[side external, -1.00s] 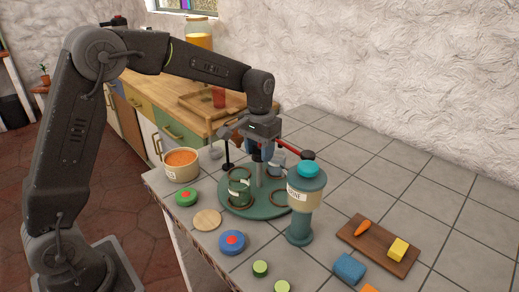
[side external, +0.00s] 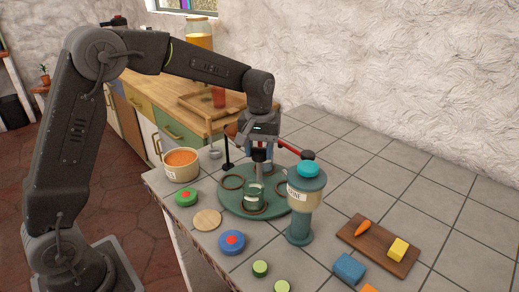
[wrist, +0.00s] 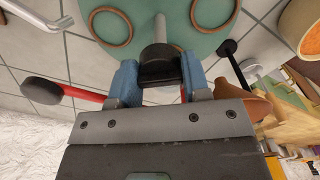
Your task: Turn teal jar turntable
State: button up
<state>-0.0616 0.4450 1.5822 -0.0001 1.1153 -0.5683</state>
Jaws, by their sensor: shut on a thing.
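The turntable (side external: 226,203) is a round teal disc on the tiled counter, with brown rings on its top; it also fills the top of the wrist view (wrist: 165,38). My gripper (side external: 260,161) is above the disc, shut on this knob. In the wrist view its blue finger pads (wrist: 159,80) sit on both sides of the knob. The far side of the disc is partly hidden by my gripper and the dispenser.
A tall teal and cream dispenser (side external: 300,228) stands close at the turntable's right. A pot of orange food (side external: 181,168), a green tin (side external: 186,197), a wooden disc (side external: 207,220) and a blue tin (side external: 231,242) lie left and front. A red-handled tool (side external: 295,150) is behind.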

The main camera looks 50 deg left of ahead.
jog(key=shift+r+n, duration=0.1)
jog(key=shift+n, duration=5.3)
jog(key=o, duration=1)
notch_tip(320, 180, up, 14)
